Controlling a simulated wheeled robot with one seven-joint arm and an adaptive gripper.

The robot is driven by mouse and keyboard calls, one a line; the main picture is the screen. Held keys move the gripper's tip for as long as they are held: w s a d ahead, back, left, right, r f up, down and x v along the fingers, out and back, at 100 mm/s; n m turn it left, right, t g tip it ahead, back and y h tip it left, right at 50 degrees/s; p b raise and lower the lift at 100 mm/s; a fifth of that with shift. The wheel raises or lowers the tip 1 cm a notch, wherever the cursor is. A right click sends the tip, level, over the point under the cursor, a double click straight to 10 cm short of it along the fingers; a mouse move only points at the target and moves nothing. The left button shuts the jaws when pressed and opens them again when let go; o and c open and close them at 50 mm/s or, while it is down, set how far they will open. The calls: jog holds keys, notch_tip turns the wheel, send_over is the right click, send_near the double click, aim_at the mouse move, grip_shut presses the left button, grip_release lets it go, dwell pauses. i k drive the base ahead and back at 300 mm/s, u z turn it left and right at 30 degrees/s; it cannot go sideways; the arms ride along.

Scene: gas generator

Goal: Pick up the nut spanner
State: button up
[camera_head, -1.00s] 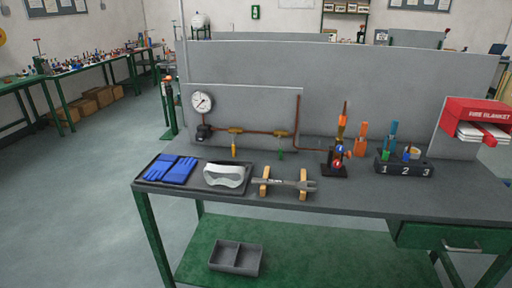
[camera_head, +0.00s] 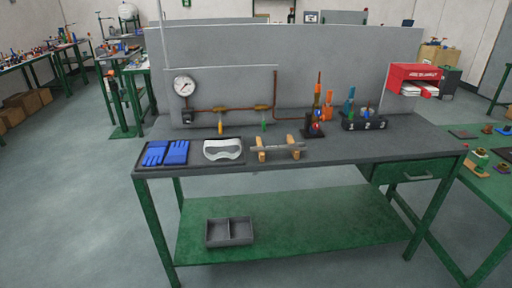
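The nut spanner (camera_head: 277,148) is a grey metal bar lying level across two upright wooden holders (camera_head: 262,155) on the dark workbench top (camera_head: 350,148). It sits near the front edge, right of the white goggles (camera_head: 222,150). Its open jaw end appears to point right, but it is small here. Nothing touches it apart from the holders. My gripper is not in view.
Blue gloves (camera_head: 165,153) lie on a dark tray at the bench's left end. A gauge and copper pipe (camera_head: 240,108) stand behind the spanner. A numbered block (camera_head: 364,123) and red fire blanket box (camera_head: 415,78) are right. Floor in front-left is clear.

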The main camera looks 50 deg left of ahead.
aim_at(295, 146)
jog(key=u, duration=1.6)
